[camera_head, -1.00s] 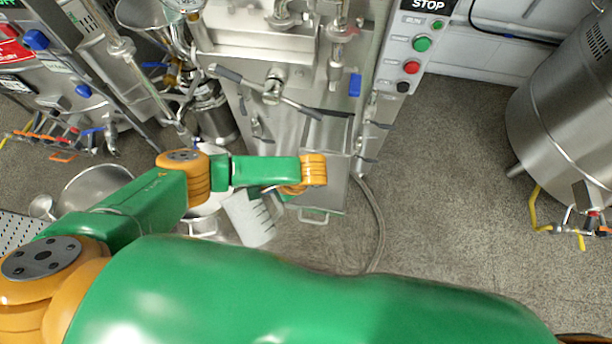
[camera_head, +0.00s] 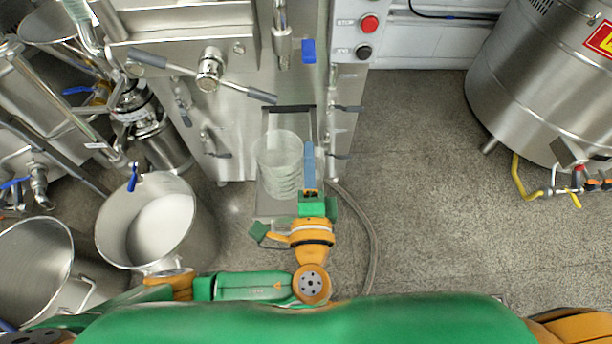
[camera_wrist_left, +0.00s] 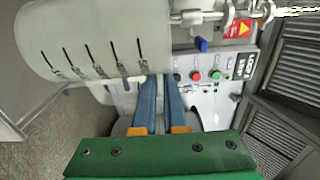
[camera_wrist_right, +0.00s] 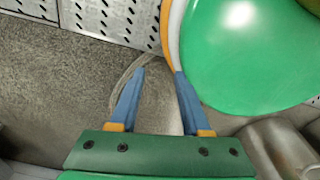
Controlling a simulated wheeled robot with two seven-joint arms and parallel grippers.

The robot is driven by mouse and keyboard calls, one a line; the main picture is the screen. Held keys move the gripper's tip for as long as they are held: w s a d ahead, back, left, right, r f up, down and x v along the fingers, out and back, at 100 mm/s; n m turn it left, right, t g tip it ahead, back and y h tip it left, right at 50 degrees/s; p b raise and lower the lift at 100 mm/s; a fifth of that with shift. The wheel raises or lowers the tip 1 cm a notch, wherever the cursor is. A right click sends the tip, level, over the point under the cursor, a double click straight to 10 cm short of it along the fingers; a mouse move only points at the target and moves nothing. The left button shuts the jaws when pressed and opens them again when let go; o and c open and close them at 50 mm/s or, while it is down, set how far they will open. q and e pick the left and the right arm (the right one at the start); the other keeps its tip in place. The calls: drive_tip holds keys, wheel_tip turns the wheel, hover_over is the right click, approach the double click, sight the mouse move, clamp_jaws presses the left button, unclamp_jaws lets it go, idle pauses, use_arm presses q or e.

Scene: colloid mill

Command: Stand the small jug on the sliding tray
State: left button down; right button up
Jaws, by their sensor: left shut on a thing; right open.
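The small jug (camera_head: 279,165) is pale and translucent with graduation marks, and looks about upright in the head view. It is in front of the machine, overlapping the metal sliding tray (camera_head: 268,209) in the picture. I cannot tell whether its base touches the tray. My left gripper (camera_head: 309,152) is shut on the jug's right side. In the left wrist view, the jug (camera_wrist_left: 95,40) fills the upper left beside the blue fingers (camera_wrist_left: 159,82). My right gripper (camera_wrist_right: 160,75) is open and empty in the right wrist view; it is hidden in the head view.
Valve handles (camera_head: 210,70) stick out of the machine above the tray. A large steel pot (camera_head: 160,222) stands to the left. A hose (camera_head: 372,225) curves over the floor on the right. A big steel drum (camera_head: 530,90) is at the far right; the floor between is clear.

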drive_tip(key=w+d+f+t+b, duration=0.1)
drive_tip(key=w+d+f+b, duration=0.3)
drive_tip(key=f+b, duration=0.15)
use_arm(q)
drive_tip(key=w+d+f+b, duration=0.1)
drive_tip(key=w+f+b, duration=0.3)
drive_tip(key=f, duration=0.5)
drive_tip(key=shift+w+f, duration=0.35)
drive_tip(key=shift+w, duration=0.4)
drive_tip(key=c, duration=1)
unclamp_jaws()
use_arm(e)
drive_tip(key=w+a, duration=0.5)
drive_tip(key=shift+w+f, duration=0.2)
drive_tip(key=shift+f, duration=0.15)
drive_tip(key=shift+d, duration=0.1)
